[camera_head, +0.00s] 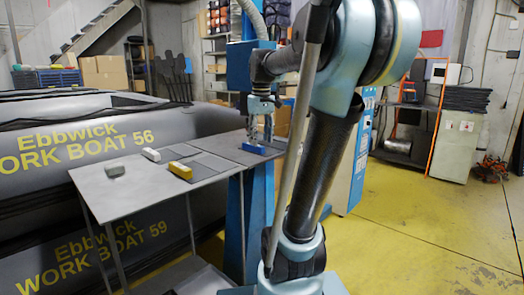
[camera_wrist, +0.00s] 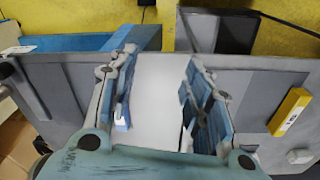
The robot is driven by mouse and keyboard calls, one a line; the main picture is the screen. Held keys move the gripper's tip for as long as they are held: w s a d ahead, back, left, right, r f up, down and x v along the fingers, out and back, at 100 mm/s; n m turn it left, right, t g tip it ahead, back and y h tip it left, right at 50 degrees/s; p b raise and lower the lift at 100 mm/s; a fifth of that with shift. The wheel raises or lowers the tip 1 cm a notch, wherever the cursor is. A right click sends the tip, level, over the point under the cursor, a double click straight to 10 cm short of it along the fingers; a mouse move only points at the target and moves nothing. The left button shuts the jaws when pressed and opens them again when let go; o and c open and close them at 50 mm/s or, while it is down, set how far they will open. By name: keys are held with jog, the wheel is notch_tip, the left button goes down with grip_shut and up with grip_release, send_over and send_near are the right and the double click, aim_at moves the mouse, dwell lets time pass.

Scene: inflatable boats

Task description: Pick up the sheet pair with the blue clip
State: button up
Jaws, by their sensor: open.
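The blue clip (camera_head: 254,149) lies on a dark sheet pair (camera_head: 236,154) near the table's right end. My gripper (camera_head: 261,135) points down just above it in the head view. In the wrist view my gripper (camera_wrist: 160,60) has its two fingers wide apart, with a pale surface between them. A small blue piece with a white patch (camera_wrist: 121,122) shows beside the left finger; I cannot tell if it is the clip. Contact with the clip cannot be made out.
On the grey table (camera_head: 95,190) lie a yellow clip (camera_head: 180,170) on a dark sheet, a white clip (camera_head: 151,155) and a grey clip (camera_head: 115,170). Large grey inflatable boats (camera_head: 60,140) stand behind and below. Yellow floor (camera_head: 420,230) is open at right.

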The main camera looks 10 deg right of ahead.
jog(key=w+r+n, duration=0.3)
jog(key=w+r, duration=0.6)
jog(key=w, duration=0.5)
jog(key=shift+g, duration=0.4)
jog(key=f, duration=1.1)
jog(key=shift+w+a+f, duration=0.1)
jog(key=shift+w+f, duration=0.15)
jog(key=shift+f, duration=0.05)
jog(key=f, duration=0.4)
jog(key=shift+w+f, duration=0.1)
jog(key=shift+w, duration=0.25)
jog(key=shift+f, duration=0.6)
jog(key=shift+c, duration=0.5)
